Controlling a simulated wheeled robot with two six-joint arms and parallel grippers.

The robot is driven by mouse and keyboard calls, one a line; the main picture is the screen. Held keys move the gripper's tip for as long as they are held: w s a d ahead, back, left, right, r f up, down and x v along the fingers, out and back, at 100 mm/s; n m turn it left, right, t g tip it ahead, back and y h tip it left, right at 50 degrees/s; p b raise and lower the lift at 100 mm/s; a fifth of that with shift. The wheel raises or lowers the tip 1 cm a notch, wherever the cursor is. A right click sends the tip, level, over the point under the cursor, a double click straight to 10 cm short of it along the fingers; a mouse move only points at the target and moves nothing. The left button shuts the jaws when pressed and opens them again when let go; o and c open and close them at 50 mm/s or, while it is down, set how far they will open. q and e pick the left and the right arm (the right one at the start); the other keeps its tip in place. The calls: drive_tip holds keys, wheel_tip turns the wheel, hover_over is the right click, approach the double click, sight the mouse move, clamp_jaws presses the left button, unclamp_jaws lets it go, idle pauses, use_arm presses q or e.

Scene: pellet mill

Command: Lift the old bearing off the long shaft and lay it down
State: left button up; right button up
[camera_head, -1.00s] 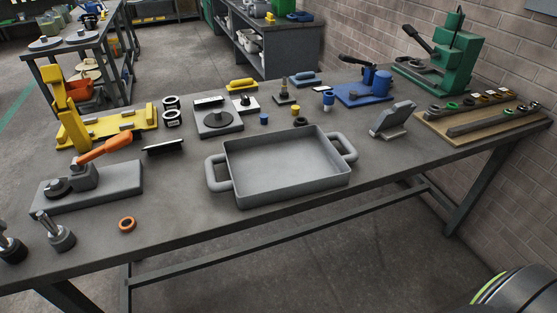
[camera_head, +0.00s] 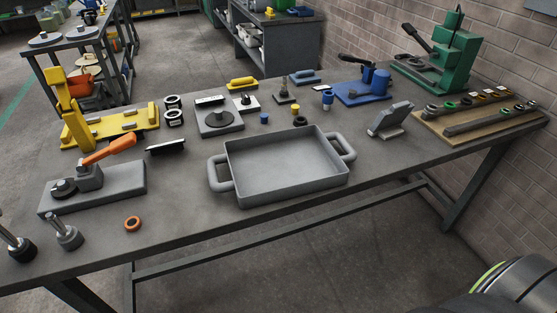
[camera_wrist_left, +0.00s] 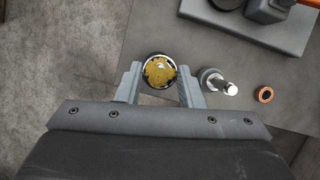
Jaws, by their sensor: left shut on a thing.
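In the left wrist view my left gripper (camera_wrist_left: 159,88) is shut on a round thing with a shiny rim and a mottled yellow-brown middle, which I take to be the old bearing (camera_wrist_left: 159,71). What lies under it is hidden, so I cannot tell whether it is around the shaft or clear of it. In the head view one shaft on a dark round base (camera_head: 18,248), perhaps the long shaft, is cut by the left edge. My left gripper is outside that view. A second, metallic shaft on a grey round base (camera_head: 66,235) stands to its right, and also in the wrist view (camera_wrist_left: 219,84).
An orange ring (camera_head: 133,223) lies right of the shafts. Behind them is a grey block fixture with an orange lever (camera_head: 108,152). A large empty grey tray (camera_head: 285,197) stands mid-bench. Bare bench top lies between ring and tray. The bench edge is close to the shafts.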

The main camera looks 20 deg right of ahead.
use_arm(q)
drive_tip(key=shift+r+p, duration=1.1)
drive_tip(key=shift+r, duration=0.85)
use_arm(e)
drive_tip(key=shift+r, duration=1.2)
drive_tip(key=shift+c, duration=0.2)
